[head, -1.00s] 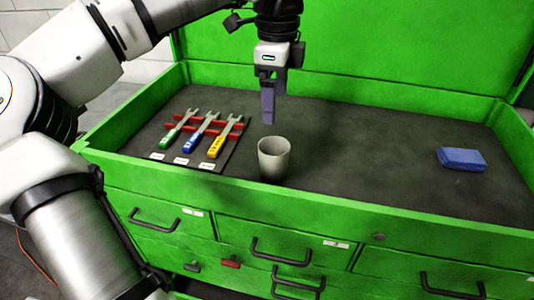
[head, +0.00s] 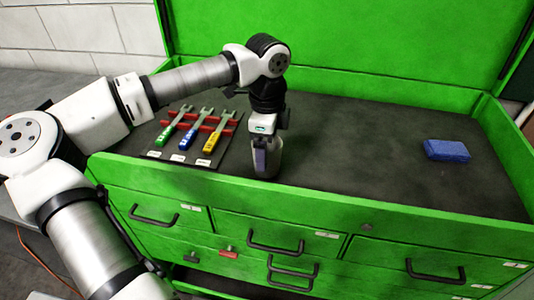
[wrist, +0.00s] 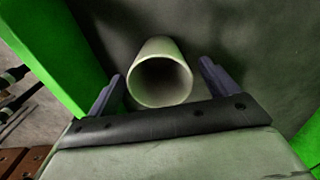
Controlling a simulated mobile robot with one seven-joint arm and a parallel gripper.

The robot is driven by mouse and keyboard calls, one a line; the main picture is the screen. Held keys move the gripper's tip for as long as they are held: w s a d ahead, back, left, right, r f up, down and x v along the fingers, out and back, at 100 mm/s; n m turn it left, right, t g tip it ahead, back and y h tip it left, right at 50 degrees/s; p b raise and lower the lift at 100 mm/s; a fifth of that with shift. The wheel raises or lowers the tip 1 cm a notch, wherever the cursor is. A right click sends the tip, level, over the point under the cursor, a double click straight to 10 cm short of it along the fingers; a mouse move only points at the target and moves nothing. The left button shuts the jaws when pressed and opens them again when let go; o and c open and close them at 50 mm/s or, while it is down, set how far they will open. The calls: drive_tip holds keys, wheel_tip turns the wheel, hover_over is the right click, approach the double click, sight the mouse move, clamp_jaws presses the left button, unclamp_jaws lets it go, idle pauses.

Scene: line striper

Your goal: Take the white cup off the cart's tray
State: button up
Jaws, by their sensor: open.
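The white cup (wrist: 160,83) stands upright on the dark tray of the green cart, near its front wall. In the head view the cup (head: 272,160) is mostly hidden behind my gripper (head: 262,166). My gripper points down at the cup. In the wrist view my gripper (wrist: 160,85) is open, with one finger on each side of the cup and a gap between each finger and its wall. The cup's mouth faces the wrist camera and it looks empty. The cart's tray (head: 370,135) is a dark surface inside green walls.
A holder with green, blue and yellow wrenches (head: 192,135) lies left of the cup. A blue block (head: 447,151) lies far right on the tray. The green front wall (head: 330,200) runs close by the cup. The tray between cup and block is clear.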

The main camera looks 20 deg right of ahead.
drive_tip(key=shift+f, duration=0.15)
drive_tip(key=shift+c, duration=0.5)
drive_tip(key=c, duration=1)
